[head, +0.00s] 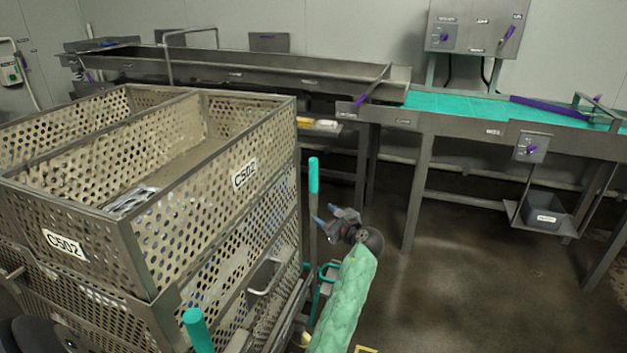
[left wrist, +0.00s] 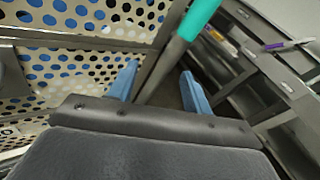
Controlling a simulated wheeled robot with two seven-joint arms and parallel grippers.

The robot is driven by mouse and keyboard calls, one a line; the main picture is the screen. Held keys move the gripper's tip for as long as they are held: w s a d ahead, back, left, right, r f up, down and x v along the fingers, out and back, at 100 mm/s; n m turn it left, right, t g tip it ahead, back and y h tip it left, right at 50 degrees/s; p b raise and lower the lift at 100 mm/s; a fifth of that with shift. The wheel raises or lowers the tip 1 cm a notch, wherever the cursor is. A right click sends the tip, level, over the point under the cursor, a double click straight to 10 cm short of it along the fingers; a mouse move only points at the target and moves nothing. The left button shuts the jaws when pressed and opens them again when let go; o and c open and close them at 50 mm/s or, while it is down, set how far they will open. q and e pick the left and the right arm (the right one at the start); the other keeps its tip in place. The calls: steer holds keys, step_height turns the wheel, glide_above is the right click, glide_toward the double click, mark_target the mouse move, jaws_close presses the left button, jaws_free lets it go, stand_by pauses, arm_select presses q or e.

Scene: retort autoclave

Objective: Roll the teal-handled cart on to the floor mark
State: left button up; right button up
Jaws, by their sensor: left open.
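The teal-handled cart stands at the left of the head view, with teal grips on two upright posts, one far (head: 313,175) and one near (head: 198,330). It carries perforated metal crates (head: 215,180) labelled C502. My left gripper (head: 326,214) is open beside the far post, just below its teal grip. In the left wrist view the grey post with its teal grip (left wrist: 203,14) runs between the open blue fingers (left wrist: 160,88), with gaps showing. A small yellow corner on the floor (head: 365,349), perhaps the floor mark, shows at the bottom edge. My right gripper is out of view.
A long metal trough (head: 240,70) and a teal-belted conveyor (head: 450,104) on legs stand behind, along the wall. A grey bin (head: 545,216) hangs on a low shelf under the conveyor. The dark floor (head: 470,300) at the lower right is clear.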

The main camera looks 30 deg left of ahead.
mark_target(316, 183)
arm_select(q)
steer(key=w+r, duration=0.1)
steer(key=r, duration=0.1)
steer(key=w+a+r+m+y, duration=0.1)
steer(key=r, duration=0.1)
steer(key=w+r+m, duration=0.1)
steer(key=r, duration=0.1)
steer(key=shift+w+a+r+y+p, duration=0.1)
steer(key=shift+w+a+y+p, duration=0.2)
steer(key=shift+w+a+y, duration=0.1)
steer(key=p+x, duration=0.2)
steer(key=x, duration=0.4)
steer(key=shift+a, duration=0.1)
steer(key=shift+w+a, duration=0.25)
steer(key=shift+a, duration=0.35)
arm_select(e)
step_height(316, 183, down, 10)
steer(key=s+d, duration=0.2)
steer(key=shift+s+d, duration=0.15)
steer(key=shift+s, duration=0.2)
arm_select(q)
steer(key=shift+c, duration=0.2)
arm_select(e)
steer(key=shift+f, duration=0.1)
arm_select(q)
jaws_close()
